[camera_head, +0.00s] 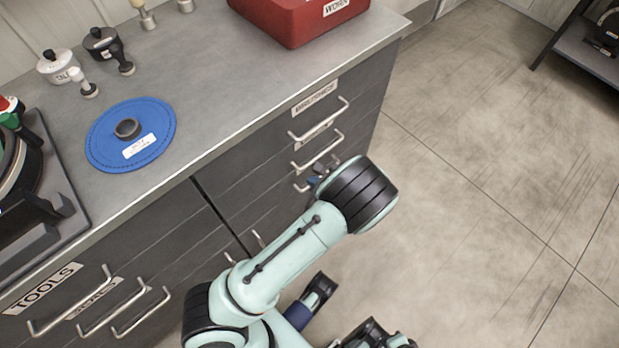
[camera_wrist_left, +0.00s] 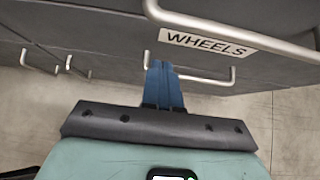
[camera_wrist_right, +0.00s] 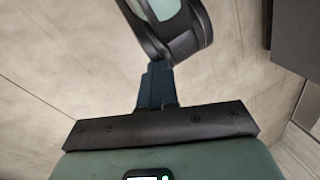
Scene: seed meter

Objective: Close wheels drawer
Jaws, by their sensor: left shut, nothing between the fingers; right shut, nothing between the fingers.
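The wheels drawer shows in the left wrist view by its white WHEELS label (camera_wrist_left: 207,44) on a dark grey front. One metal handle (camera_wrist_left: 240,32) runs above the label and another (camera_wrist_left: 205,80) lies below it. My left gripper (camera_wrist_left: 164,68) is shut and empty, its blue fingertips close to the lower handle; contact cannot be told. In the head view only a bit of the left gripper (camera_head: 313,182) shows past my arm, near the lower right drawer handles. How far the drawer is open cannot be told. My right gripper (camera_wrist_right: 157,68) is shut and empty above the floor.
The grey counter (camera_head: 225,100) carries a red box (camera_head: 300,20), a blue round mat (camera_head: 105,150) and small pots. The wrenches drawer (camera_head: 315,97) is at the top of the right stack. A tools drawer (camera_head: 42,288) is at lower left. Open floor (camera_head: 500,170) lies right.

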